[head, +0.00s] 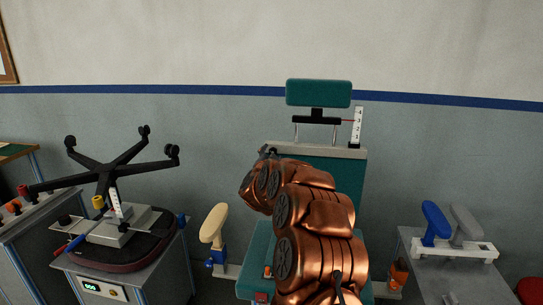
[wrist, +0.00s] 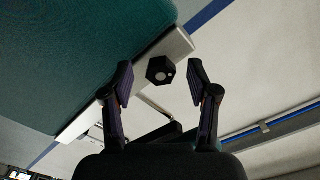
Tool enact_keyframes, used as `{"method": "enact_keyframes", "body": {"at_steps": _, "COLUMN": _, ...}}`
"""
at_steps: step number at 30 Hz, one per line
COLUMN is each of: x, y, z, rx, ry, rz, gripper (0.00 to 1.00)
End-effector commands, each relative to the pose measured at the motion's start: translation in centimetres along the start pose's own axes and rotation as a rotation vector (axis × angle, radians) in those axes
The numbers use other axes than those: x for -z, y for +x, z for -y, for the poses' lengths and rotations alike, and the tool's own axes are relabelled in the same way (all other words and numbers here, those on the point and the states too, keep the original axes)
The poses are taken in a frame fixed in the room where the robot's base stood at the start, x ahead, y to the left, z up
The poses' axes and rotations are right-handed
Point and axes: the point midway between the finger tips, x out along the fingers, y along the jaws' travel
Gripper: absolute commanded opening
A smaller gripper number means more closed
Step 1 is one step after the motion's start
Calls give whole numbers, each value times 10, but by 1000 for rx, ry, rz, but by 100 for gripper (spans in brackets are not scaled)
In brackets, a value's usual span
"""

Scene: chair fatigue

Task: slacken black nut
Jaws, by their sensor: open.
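The black nut (wrist: 160,71) is a dark hexagonal piece with a grey round centre, on the pale bar (wrist: 181,43) along the edge of the green backrest. In the wrist view my gripper (wrist: 160,79) is open, one finger to each side of the nut with a gap on both sides. I cannot tell how far the fingertips are from it in depth. In the head view my gripper (head: 267,152) is a small dark shape at the backrest's upper left corner, mostly hidden by my copper arm; the nut cannot be made out there.
The green headrest (head: 318,93) stands on thin posts above the backrest (head: 345,167), beside a white numbered scale (head: 357,126). A bench at left carries an upturned chair base (head: 107,170). Armrests in cream (head: 214,225) and blue (head: 435,219) stand either side.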

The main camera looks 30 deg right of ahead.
Motion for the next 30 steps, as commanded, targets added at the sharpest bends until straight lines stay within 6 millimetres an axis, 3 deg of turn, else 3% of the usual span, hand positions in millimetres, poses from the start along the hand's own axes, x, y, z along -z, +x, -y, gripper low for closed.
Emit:
{"method": "enact_keyframes", "body": {"at_steps": 21, "x": 0, "y": -87, "z": 0, "rx": 1, "ry": 0, "rz": 2, "gripper": 59}}
{"method": "enact_keyframes", "body": {"at_steps": 30, "x": 0, "y": -113, "z": 0, "rx": 1, "ry": 1, "rz": 0, "gripper": 59}}
